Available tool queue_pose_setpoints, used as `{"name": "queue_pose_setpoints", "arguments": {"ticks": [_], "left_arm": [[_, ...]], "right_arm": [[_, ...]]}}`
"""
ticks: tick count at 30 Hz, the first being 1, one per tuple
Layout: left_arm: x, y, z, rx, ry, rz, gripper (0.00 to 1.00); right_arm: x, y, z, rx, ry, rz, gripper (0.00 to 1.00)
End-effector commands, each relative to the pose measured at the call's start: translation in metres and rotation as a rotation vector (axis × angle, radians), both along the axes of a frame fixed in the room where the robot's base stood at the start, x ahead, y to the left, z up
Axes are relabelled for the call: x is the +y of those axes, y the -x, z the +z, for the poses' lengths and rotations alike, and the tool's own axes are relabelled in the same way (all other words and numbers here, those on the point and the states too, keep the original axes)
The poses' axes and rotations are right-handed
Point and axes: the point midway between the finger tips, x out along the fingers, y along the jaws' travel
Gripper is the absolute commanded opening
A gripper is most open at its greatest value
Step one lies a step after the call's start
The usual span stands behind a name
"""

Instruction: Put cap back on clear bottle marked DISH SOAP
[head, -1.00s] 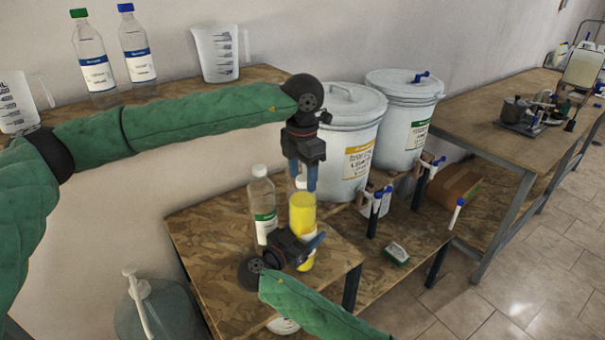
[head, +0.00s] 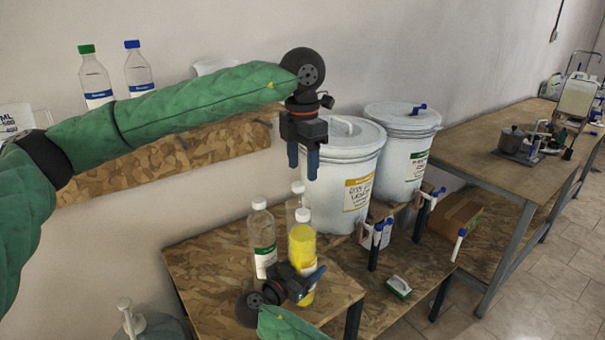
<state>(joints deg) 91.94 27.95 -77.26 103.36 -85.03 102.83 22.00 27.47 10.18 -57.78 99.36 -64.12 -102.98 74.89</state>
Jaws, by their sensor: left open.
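A clear bottle (head: 262,240) with a green-banded label and white cap stands upright on the low chipboard table. Another clear bottle (head: 293,204) stands behind a yellow-filled bottle (head: 302,245) that has a white cap. The rear bottle is mostly hidden; its top looks white. The labels are too small to read, so I cannot tell which says DISH SOAP. My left gripper (head: 303,163) points down, open and empty, above the rear bottle's top. My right gripper (head: 314,280) is low at the yellow bottle, covering its lower part; its grip is unclear.
Two white lidded drums (head: 345,165) (head: 402,150) with taps stand right of the bottles. A green-and-white brush (head: 398,287) lies on the lower bench. A wall shelf (head: 175,160) holds two capped bottles and jugs behind my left arm. A long table (head: 480,125) stands at right.

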Motion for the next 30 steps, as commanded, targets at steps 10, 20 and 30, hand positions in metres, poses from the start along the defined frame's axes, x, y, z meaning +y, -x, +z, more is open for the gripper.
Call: {"name": "queue_pose_setpoints", "arguments": {"ticks": [10,20,30], "left_arm": [[0.0,0.0,0.001,0.0,0.0,0.0,0.54],[0.0,0.0,0.001,0.0,0.0,0.0,0.54],[0.0,0.0,-0.016,0.0,0.0,0.0,0.54]], "right_arm": [[0.0,0.0,0.0,0.001,0.001,0.0,0.74],[0.0,0.0,0.0,0.0,0.0,0.0,0.92],[0.023,0.024,-0.005,0.001,-0.003,0.002,0.92]]}}
